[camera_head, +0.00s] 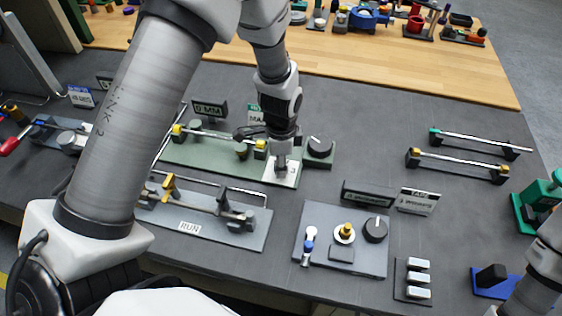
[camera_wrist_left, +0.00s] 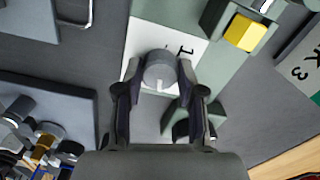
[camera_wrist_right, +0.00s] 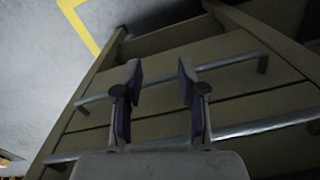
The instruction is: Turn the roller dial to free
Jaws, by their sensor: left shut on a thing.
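A grey round dial (camera_wrist_left: 160,68) with a white pointer mark sits on a white plate (camera_wrist_left: 140,38) with a "1" printed on it. I take it for the roller dial; no word "free" is readable. My left gripper (camera_wrist_left: 158,84) is shut on this dial, one finger on each side, and the pointer faces the gripper's palm. In the head view my left gripper (camera_head: 281,165) comes down onto the white plate (camera_head: 290,176) at the right end of the green fixture (camera_head: 200,157) and hides the dial. My right gripper (camera_wrist_right: 158,85) is open and empty.
A black knob (camera_head: 320,147) stands just right of the left gripper. A grey panel (camera_head: 325,262) with another black knob (camera_head: 376,228) lies in front, beside the RUN fixture (camera_head: 240,235). Slatted boards with metal bars (camera_wrist_right: 220,85) face the right gripper.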

